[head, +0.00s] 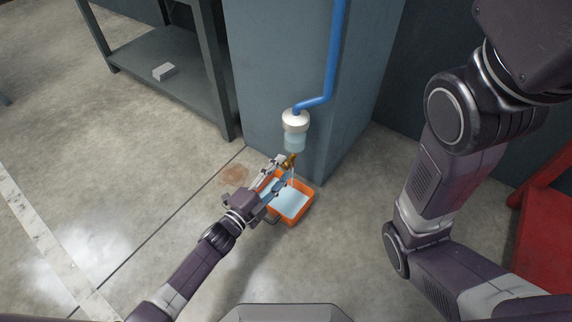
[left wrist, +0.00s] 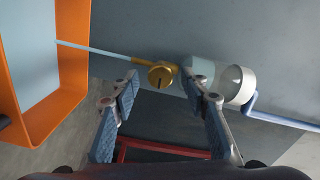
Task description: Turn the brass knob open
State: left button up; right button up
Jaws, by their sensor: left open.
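The brass knob (left wrist: 160,76) is round with a dark slot across its face. It sits on a brass valve under a clear bowl (head: 294,142) with a silver cap. In the head view the brass part (head: 291,159) is partly covered by my gripper. My left gripper (head: 284,166) is open, its fingertips close to the knob. In the left wrist view the knob shows between and just beyond the spread fingers (left wrist: 162,88); contact cannot be told. A thin pale-blue stream (left wrist: 95,50) runs from the brass outlet to the orange tray. My right gripper is out of view.
The orange tray (head: 311,196) holds pale-blue liquid on the floor below the valve. A blue pipe (head: 332,60) runs down a grey column (head: 270,70). A metal shelf (head: 150,62) stands left. A red object (head: 545,230) is at right. A brown stain marks the floor.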

pick_arm(q)
jog(key=v, duration=0.4)
jog(key=shift+s+a, duration=0.15)
jog(key=shift+s, duration=0.15)
jog(key=w+d+n+b, duration=0.1)
jog(key=n+b, duration=0.1)
jog(key=n, duration=0.2)
jog(key=w+d+n+b, duration=0.1)
jog(key=w+n, duration=0.1)
jog(key=n, duration=0.3)
jog(key=w+d+n+b, duration=0.1)
jog(key=w+n+b, duration=0.1)
jog(key=n, duration=0.2)
jog(key=shift+d+b, duration=0.15)
jog(key=shift+b, duration=0.15)
jog(key=shift+w+d, duration=0.35)
jog(key=shift+w, duration=0.1)
jog(key=shift+r, duration=0.1)
